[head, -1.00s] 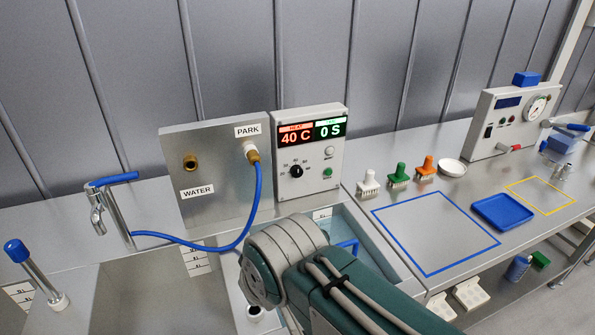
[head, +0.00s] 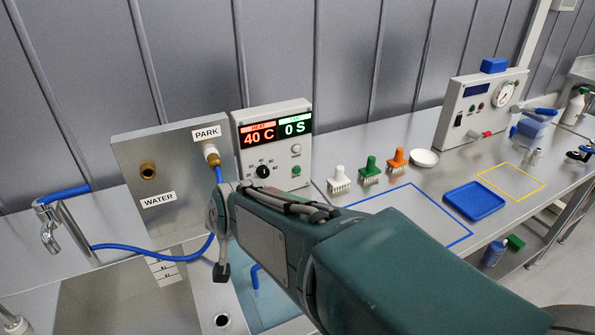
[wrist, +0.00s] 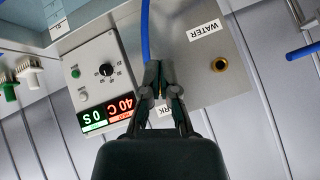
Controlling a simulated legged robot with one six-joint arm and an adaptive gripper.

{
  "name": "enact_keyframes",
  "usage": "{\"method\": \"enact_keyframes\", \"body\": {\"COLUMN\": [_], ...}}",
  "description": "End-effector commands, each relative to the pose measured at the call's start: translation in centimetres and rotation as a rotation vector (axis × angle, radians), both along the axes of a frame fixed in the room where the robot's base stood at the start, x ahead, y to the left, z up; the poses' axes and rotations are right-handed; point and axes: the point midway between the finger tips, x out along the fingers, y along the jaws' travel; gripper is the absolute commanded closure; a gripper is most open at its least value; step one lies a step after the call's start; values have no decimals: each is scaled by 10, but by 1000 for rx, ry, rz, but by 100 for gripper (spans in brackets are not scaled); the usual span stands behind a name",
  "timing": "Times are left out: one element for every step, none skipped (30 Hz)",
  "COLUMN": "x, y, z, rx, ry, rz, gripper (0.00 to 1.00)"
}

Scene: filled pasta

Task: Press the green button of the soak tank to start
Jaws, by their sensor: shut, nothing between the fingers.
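The soak tank's control panel (head: 283,119) stands at the back, its display reading 40 C and 0 S. The green button (head: 296,170) is at its lower right, below a white button (head: 296,149) and beside a black knob (head: 263,171). In the wrist view the panel is upside down, with the green button (wrist: 76,73) at left. My gripper (wrist: 161,66) is shut and empty, apart from the button and to its right there, in front of the steel plate and blue hose. In the head view my arm hides much of the tank (head: 262,308).
A steel plate (head: 135,200) marked WATER and PARK stands left of the panel, with a blue hose (head: 140,256) parked on it. White, green and orange brushes (head: 369,172) stand to the right, near a blue tray (head: 473,201). A tap (head: 50,235) is at left.

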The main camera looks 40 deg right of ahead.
Motion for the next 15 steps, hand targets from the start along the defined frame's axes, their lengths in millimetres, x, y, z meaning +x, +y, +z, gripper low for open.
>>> {"method": "enact_keyframes", "body": {"x": [17,27,39,48,55,64,71,76,82,86,89,92,92,93,91], "y": [-14,-24,-38,-49,-61,-78,-90,-104,-122,-136,-150,-169,-184,-199,-219], "z": [-8,-12,-16,-20,-24,-30,-35,-40,-47,-52,-59,-67,-73,-80,-90], "rx": [29,46,68,82,96,113,125,135,148,156,164,170,174,175,177], "ry": [-29,-55,-90,-119,-145,-180,-208,-235,-274,-301,-331,-370,-399,-429,-468], "rz": [-73,-119,-180,-227,-273,-338,-386,-436,-501,-549,-599,-661,-711,-756,-819], "gripper": [100,100,100,100,100,100,100,100,100,100,100,100,100,100,100]}}
